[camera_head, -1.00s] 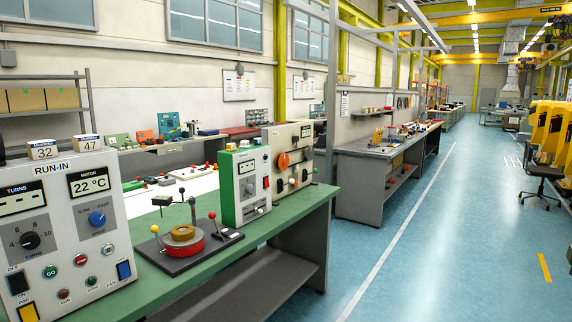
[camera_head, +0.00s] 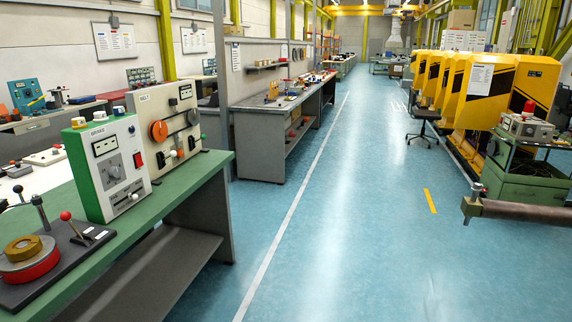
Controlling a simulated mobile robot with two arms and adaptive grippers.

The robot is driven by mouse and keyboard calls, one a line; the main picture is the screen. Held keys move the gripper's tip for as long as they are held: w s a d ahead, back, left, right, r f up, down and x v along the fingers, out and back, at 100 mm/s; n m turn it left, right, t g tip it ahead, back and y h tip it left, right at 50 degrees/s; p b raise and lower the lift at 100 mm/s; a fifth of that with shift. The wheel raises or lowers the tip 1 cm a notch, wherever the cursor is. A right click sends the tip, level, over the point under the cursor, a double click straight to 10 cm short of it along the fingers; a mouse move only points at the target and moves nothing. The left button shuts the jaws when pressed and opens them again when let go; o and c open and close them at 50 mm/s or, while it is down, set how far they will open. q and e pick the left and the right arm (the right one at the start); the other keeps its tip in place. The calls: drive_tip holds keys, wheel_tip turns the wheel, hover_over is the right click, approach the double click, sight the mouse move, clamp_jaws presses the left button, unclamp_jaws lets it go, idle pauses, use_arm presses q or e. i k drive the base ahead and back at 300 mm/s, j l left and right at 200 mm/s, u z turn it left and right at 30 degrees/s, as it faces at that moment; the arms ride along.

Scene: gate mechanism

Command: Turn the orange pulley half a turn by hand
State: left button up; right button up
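An orange disc (camera_head: 158,131) sits on the front of a beige box (camera_head: 143,105) at the far end of the green bench, left of the picture's middle. Black and white knobs show lower on the panel. Neither of my grippers is in view.
The green bench (camera_head: 213,163) bears a green-sided box (camera_head: 107,168) and a black base with a red and brown round part (camera_head: 30,259). Blue floor (camera_head: 330,240) to the right is open. A green machine (camera_head: 520,165) with a protruding roller (camera_head: 520,210) stands at the far right.

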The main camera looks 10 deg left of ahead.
sight(160, 129)
drive_tip(key=i+u, duration=0.1)
drive_tip(key=i, duration=1)
drive_tip(key=i+u, duration=0.1)
drive_tip(key=i, duration=0.95)
